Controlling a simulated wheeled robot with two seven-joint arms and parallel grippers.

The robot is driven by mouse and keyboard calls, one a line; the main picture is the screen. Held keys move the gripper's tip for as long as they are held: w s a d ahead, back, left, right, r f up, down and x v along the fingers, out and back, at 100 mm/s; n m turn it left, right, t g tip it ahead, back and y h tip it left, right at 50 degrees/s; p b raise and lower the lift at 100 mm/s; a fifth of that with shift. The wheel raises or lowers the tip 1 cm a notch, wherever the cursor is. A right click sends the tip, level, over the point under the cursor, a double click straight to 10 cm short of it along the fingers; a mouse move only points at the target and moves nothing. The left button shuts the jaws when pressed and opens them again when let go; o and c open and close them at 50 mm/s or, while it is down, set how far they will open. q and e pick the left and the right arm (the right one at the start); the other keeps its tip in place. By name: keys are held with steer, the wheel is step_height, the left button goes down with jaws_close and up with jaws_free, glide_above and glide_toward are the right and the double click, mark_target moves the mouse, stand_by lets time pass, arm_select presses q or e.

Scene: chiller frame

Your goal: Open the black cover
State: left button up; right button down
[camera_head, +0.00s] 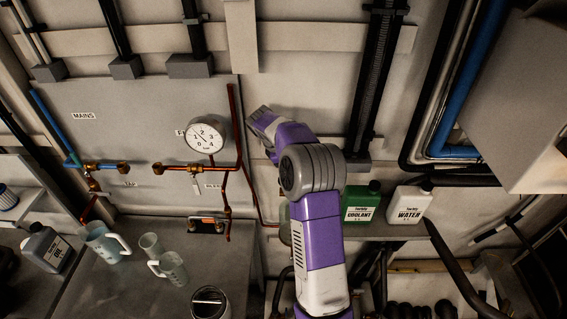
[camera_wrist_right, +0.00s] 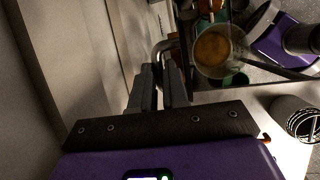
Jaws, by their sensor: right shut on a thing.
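I cannot pick out a black cover for certain in either view. My right gripper (camera_wrist_right: 160,88) has its two dark fingers close together on a curved grey metal bar (camera_wrist_right: 164,48), which looks like a handle. What the bar is fixed to is unclear. In the head view, my purple and grey right arm rises through the middle. Its hand (camera_head: 262,120) is up against the grey wall panel, just right of the round gauge (camera_head: 206,136), with the fingertips hidden. My left gripper is in neither view.
Copper and blue pipes with valves (camera_head: 195,167) run left of the hand. A green coolant jug (camera_head: 361,203) and a white water jug (camera_head: 409,204) stand on a shelf at right. Clear jugs (camera_head: 105,243) and a round canister (camera_head: 209,302) stand on the bench at lower left.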

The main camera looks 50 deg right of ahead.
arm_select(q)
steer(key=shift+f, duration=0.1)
arm_select(e)
steer(key=shift+w+a+f, duration=0.2)
steer(key=shift+w+f, duration=0.05)
steer(key=shift+w, duration=0.3)
steer(key=c, duration=1.4)
jaws_free()
steer(key=shift+d, duration=0.1)
steer(key=shift+o, duration=1.2)
steer(key=shift+w+d+f, duration=0.2)
steer(key=shift+d+f, duration=0.05)
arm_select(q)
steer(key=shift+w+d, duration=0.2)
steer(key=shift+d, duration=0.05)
arm_select(e)
steer(key=shift+a, duration=0.1)
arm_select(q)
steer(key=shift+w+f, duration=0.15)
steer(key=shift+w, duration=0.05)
arm_select(e)
steer(key=s+v, duration=0.1)
steer(key=v, duration=0.6)
steer(key=shift+d+r, duration=0.2)
steer(key=shift+r, duration=0.3)
